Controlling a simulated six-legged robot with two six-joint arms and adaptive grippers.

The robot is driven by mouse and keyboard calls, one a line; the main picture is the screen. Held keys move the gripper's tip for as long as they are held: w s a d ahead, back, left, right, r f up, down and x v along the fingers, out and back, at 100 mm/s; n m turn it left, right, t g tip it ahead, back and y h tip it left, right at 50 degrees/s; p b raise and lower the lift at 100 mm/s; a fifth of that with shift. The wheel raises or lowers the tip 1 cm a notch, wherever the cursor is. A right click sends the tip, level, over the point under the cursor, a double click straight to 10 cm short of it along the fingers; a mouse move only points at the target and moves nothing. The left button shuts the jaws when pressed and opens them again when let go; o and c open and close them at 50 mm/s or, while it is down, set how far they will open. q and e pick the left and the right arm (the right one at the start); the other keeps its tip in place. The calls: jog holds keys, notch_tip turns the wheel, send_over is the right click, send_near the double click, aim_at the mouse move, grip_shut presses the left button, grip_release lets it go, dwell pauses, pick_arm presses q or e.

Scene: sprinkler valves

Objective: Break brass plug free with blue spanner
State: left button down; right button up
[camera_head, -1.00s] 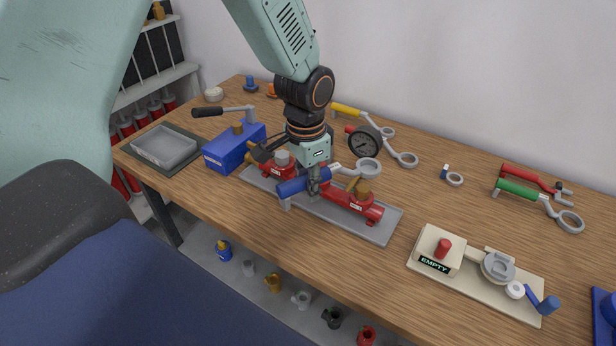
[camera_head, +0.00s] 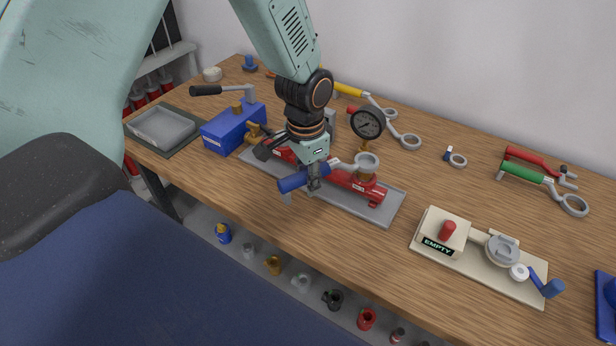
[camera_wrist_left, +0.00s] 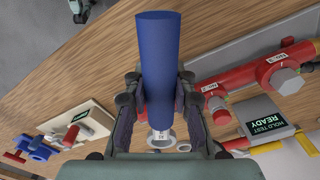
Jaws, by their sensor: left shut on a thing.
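My left gripper (camera_head: 313,178) is shut on the blue handle of the spanner (camera_head: 300,180). The handle also shows between the fingers in the left wrist view (camera_wrist_left: 160,65). The spanner's grey ring end (camera_head: 367,161) is at the brass plug's place on the right part of the red valve body (camera_head: 350,184). The ring hides most of the plug, and I cannot tell whether it is fully seated around it. The valve body lies on a grey plate (camera_head: 390,205). My right gripper is not in view.
A blue pump (camera_head: 228,131) and a grey tray (camera_head: 161,130) are to the left. Yellow (camera_head: 348,90) and green (camera_head: 522,172) spanners lie behind and right. A cream fixture reading EMPTY (camera_head: 470,262) stands front right.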

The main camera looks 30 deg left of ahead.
pick_arm(q)
jog(key=shift+d, duration=0.15)
jog(key=shift+s+r, duration=0.1)
jog(key=shift+r, duration=0.05)
jog(key=shift+p, duration=0.35)
dwell(0.5)
jog(key=shift+p, duration=0.3)
dwell(0.3)
